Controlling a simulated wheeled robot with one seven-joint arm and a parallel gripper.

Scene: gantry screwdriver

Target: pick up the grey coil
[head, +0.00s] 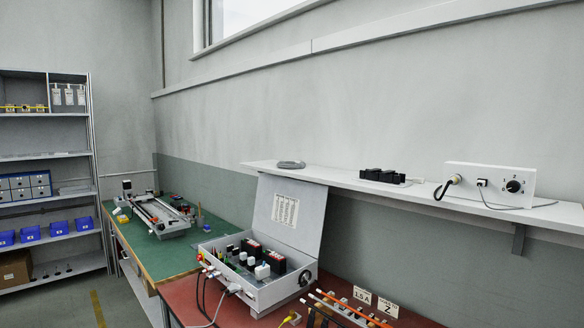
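The grey coil (289,164) lies flat on the left part of the white wall shelf (330,178), above the raised lid of the electrical case. It looks like a small ring of grey cable. My gripper is not in view, and nothing in the frame touches the coil.
Black blocks (384,176) and a white control box (489,184) with a knob and cable stand further right on the shelf. Below, an open grey case (262,290) with its lid (288,213) up sits on a red bench. A green bench (150,250) holds a gantry device (158,215).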

